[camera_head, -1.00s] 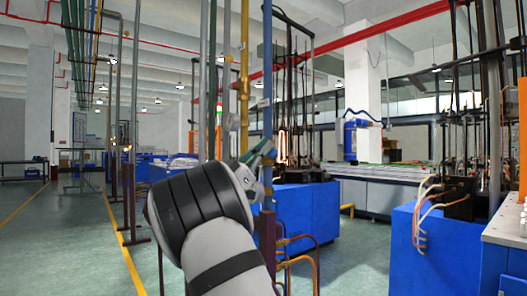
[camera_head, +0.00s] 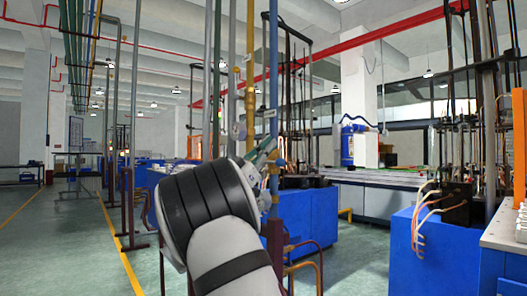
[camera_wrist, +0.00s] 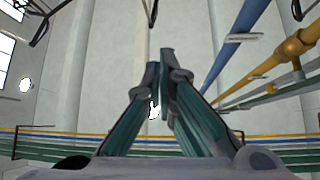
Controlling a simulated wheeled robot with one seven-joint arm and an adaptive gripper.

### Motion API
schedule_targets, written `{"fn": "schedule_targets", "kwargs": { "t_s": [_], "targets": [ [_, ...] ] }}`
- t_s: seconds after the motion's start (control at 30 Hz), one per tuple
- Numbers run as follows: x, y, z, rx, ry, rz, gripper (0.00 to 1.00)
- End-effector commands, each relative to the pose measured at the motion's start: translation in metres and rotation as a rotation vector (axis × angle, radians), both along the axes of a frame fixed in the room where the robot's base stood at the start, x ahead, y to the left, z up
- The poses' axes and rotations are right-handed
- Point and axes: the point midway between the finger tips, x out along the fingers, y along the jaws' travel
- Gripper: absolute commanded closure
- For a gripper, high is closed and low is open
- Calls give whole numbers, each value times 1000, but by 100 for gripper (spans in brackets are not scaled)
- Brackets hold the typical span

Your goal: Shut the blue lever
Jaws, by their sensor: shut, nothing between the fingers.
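A blue pipe (camera_head: 273,80) stands upright in the head view, just right of a yellow pipe (camera_head: 249,75). My gripper (camera_head: 268,148) is up against the blue pipe in the picture and covers part of it; I cannot tell whether they touch. In the wrist view, the two green-grey fingers of my gripper (camera_wrist: 161,62) are shut with nothing between them. The blue pipe (camera_wrist: 237,38) runs to their right there, apart from the fingertips, with the yellow pipe (camera_wrist: 277,57) beyond it.
Grey pipes (camera_head: 216,80) stand left of the yellow one. A blue cabinet (camera_head: 310,218) is behind the pipes, and another blue cabinet (camera_head: 440,245) stands at the right. Orange tubes (camera_head: 302,268) curve near the pipe bases. The green floor (camera_head: 70,240) is open at the left.

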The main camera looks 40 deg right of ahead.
Motion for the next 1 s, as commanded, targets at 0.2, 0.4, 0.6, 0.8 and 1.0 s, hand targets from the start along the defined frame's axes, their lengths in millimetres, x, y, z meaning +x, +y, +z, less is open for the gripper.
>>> {"fn": "schedule_targets", "kwargs": {
  "t_s": [0.2,0.4,0.6,0.8,1.0],
  "targets": [
    [7,22,-23,2,6,4,100],
    [11,46,-43,1,8,4,100],
    [14,64,-59,0,4,3,100],
    [14,69,-65,1,4,2,100],
    [14,69,-65,1,4,2,100]
  ]
}}
